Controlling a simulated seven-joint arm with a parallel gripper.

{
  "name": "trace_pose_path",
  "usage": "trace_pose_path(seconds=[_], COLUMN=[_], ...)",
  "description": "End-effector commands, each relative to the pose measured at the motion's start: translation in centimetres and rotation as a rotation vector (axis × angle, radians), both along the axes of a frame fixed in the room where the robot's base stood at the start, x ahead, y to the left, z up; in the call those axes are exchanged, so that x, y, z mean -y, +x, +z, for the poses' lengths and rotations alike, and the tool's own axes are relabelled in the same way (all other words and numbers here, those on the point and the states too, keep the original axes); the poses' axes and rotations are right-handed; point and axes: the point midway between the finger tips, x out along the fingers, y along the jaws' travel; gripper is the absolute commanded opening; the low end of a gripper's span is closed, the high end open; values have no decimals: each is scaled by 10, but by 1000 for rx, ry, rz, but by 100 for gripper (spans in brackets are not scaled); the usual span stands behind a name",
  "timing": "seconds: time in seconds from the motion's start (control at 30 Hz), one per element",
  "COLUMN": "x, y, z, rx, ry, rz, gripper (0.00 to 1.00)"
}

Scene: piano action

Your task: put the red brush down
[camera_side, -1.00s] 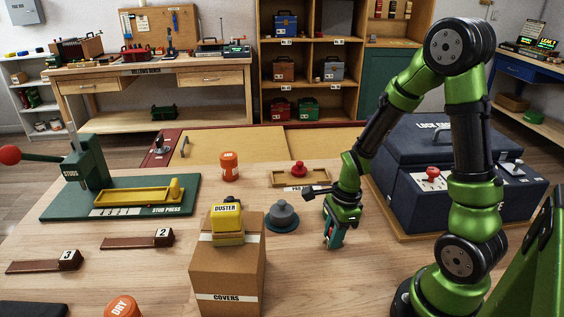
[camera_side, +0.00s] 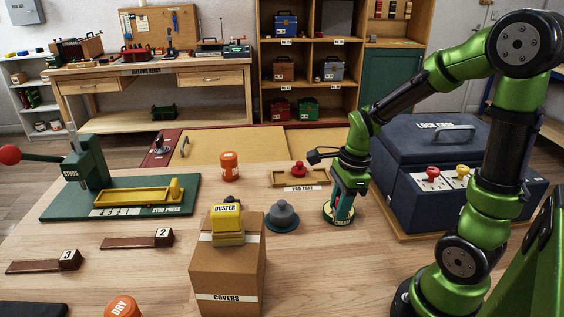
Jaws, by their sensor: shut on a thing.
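My gripper (camera_side: 343,205) points down at the right of the bench, just right of the tray labelled PAD TRAY (camera_side: 306,182). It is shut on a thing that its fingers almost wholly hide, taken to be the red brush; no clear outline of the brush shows. A round dark stand with a pale label (camera_side: 342,221) lies directly under the fingertips. I cannot tell whether the held thing touches it.
A grey domed piece on a teal round base (camera_side: 283,217) stands to the left. A cardboard box (camera_side: 228,272) carries a yellow duster (camera_side: 227,222). A large dark blue case (camera_side: 432,165) stands close on the right. A red knobbed piece (camera_side: 299,171) sits in the tray.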

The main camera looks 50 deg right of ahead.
Motion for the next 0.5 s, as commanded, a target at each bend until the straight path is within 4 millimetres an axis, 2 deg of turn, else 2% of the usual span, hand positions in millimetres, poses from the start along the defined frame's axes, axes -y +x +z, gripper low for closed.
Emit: trace_pose_path(seconds=[0.17, 0.3, 0.5], x=[43, 100, 184], y=[26, 62, 102], z=[-7, -11, -17], rx=[-4, -2, -3], ry=[-1, -2, -1], rz=[-108, -264, -499], gripper=[0, 0, 0])
